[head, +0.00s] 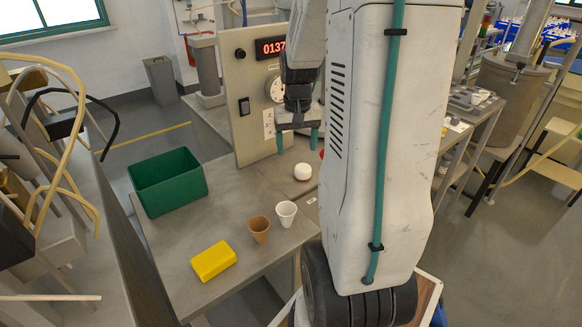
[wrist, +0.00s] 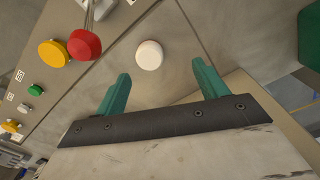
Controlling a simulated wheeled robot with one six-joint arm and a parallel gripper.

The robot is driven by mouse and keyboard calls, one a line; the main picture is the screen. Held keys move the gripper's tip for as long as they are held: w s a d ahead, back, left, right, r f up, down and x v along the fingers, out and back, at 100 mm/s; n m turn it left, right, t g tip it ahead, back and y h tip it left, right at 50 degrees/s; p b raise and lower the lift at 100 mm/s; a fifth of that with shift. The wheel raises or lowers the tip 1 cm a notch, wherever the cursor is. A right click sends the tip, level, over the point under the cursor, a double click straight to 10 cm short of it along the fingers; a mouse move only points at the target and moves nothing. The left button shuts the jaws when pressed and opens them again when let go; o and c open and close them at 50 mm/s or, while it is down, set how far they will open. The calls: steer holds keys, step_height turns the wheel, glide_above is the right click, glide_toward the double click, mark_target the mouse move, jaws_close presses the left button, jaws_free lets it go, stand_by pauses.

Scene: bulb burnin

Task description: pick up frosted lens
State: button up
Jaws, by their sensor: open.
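The frosted lens, as I take it, is a small white rounded dome (head: 302,172) on the grey bench in front of the upright panel. In the wrist view the same white dome (wrist: 149,55) lies beyond my fingertips, between their lines. My gripper (head: 297,142) points down with its two teal fingers spread. It is above the dome in the head view, apart from it, with nothing between the fingers. In the wrist view my gripper (wrist: 161,76) is also open and empty.
Red (wrist: 84,44) and yellow (wrist: 52,53) domes are left of the white one. The panel (head: 247,105) stands behind. A green bin (head: 168,183), brown cup (head: 259,230), white cup (head: 286,214) and yellow block (head: 213,261) are on the bench. Bare bench surrounds the white dome's front.

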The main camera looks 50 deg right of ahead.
mark_target(303, 167)
steer(key=shift+s+d+f+m, duration=0.25)
steer(key=shift+d+f+m, duration=0.05)
steer(key=shift+d+f, duration=0.75)
step_height(303, 167, down, 7)
steer(key=shift+d+f, duration=0.15)
steer(key=c, duration=1)
